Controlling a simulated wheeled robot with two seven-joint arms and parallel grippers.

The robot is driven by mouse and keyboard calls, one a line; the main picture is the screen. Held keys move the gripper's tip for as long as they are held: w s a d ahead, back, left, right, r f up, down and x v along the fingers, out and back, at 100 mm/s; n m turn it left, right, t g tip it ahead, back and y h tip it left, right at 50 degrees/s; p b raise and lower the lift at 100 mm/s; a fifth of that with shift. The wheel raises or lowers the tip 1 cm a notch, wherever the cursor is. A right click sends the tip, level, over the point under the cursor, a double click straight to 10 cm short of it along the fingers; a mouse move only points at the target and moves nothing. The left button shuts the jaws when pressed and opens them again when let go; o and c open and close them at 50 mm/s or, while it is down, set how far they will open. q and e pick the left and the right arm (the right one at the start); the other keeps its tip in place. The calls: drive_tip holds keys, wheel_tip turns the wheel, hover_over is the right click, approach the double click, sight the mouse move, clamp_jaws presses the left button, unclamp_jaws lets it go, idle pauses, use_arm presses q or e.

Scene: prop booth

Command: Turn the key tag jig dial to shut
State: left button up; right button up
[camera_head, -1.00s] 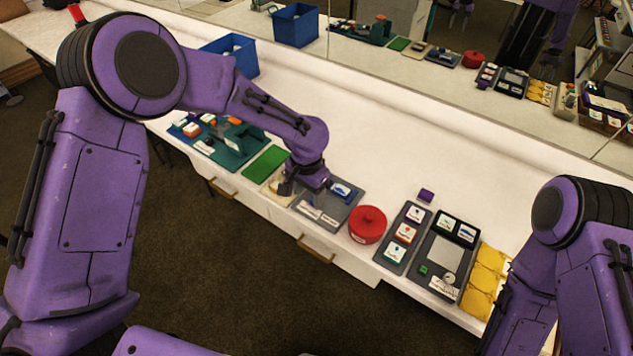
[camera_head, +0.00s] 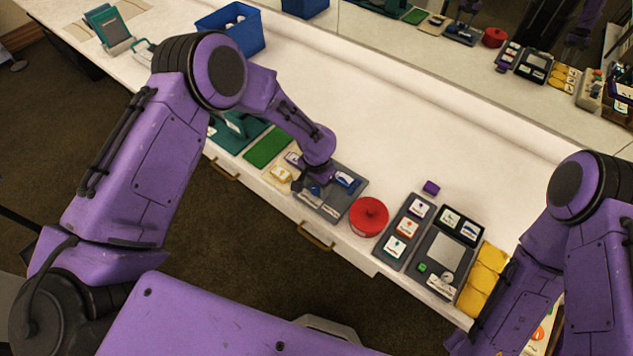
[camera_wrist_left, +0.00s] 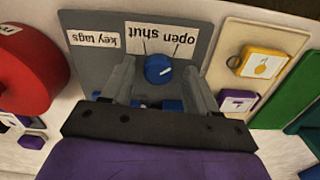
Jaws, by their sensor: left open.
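The key tag jig (camera_head: 354,198) is a grey plate near the table's front edge. In the left wrist view the jig (camera_wrist_left: 92,62) shows upside-down labels, "key tags" and "open shut". Its round blue dial (camera_wrist_left: 157,70) has a small white mark and sits beside the "open shut" label (camera_wrist_left: 162,36). My left gripper (camera_wrist_left: 160,72) is open, with one finger on each side of the dial as seen from the wrist; I cannot tell whether they touch it. In the head view my left gripper (camera_head: 309,186) is over the jig and partly hides it. My right gripper is out of view.
A red round pot (camera_head: 368,216) stands close to the jig's right. A pale board with a yellow tag (camera_head: 279,173) and a green mat (camera_head: 268,148) lie to its left. Grey trays (camera_head: 404,232) lie further right.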

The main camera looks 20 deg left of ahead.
use_arm(q)
drive_tip(key=shift+s, duration=0.15)
drive_tip(key=shift+d, duration=0.1)
drive_tip(key=shift+c, duration=0.5)
drive_tip(key=c, duration=0.9)
drive_tip(key=shift+c, duration=0.2)
